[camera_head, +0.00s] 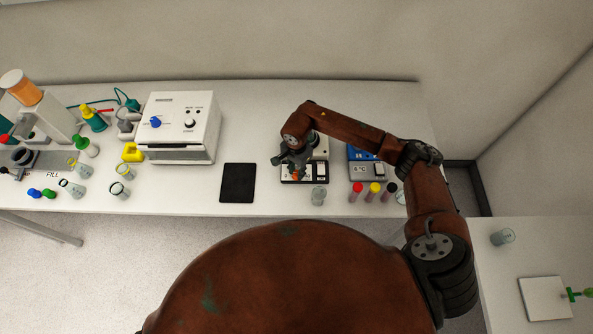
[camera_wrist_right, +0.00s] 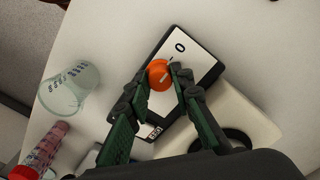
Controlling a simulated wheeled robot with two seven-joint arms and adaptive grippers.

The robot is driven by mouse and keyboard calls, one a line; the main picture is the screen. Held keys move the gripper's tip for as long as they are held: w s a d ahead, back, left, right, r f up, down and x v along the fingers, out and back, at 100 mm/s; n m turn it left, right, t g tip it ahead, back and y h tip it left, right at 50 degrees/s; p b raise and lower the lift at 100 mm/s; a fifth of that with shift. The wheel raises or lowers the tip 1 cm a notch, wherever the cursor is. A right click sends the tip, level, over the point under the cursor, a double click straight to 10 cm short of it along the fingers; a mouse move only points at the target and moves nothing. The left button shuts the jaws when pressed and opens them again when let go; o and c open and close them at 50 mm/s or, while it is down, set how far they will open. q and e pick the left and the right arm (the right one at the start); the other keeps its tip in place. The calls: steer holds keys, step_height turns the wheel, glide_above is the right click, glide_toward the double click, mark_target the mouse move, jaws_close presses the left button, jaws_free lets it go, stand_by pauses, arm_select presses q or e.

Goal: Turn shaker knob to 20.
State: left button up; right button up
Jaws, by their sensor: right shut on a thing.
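The shaker (camera_head: 318,150) stands on the table below my right arm, partly hidden by it. Its front panel (camera_wrist_right: 203,60) fills the middle of the right wrist view, with a "0" mark near its upper end. The orange knob (camera_wrist_right: 158,76) sits on this panel, and it also shows in the head view (camera_head: 297,173). My right gripper (camera_wrist_right: 158,84) points down at the panel, its green-padded fingers closed around the knob. The knob's exact pointer reading is too small to tell. My left gripper is not in view.
A clear beaker (camera_head: 319,196) stands just in front of the shaker, close to the gripper. A blue device (camera_head: 362,168) and several capped tubes (camera_head: 374,190) are to the right. A black mat (camera_head: 238,182) and a white box with a blue knob (camera_head: 182,122) are to the left.

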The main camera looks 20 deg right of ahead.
jaws_close()
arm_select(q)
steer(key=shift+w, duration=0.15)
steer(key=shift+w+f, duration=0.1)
arm_select(e)
steer(key=shift+m+b, duration=0.3)
steer(key=shift+b, duration=0.05)
steer(key=m+b, duration=0.3)
steer(key=shift+f+m, duration=0.15)
steer(key=shift+m, duration=0.25)
steer(key=m+b, duration=0.2)
steer(key=m, duration=0.1)
steer(key=shift+m, duration=0.3)
steer(key=m+b, duration=0.2)
steer(key=m, duration=0.2)
steer(key=shift+w, duration=0.1)
arm_select(q)
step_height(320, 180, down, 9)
steer(key=b, duration=0.1)
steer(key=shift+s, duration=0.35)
arm_select(e)
steer(key=m, duration=0.5)
arm_select(q)
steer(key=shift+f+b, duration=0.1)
steer(key=shift+b, duration=0.2)
arm_select(e)
steer(key=shift+r+m, duration=0.2)
steer(key=shift+m, duration=0.3)
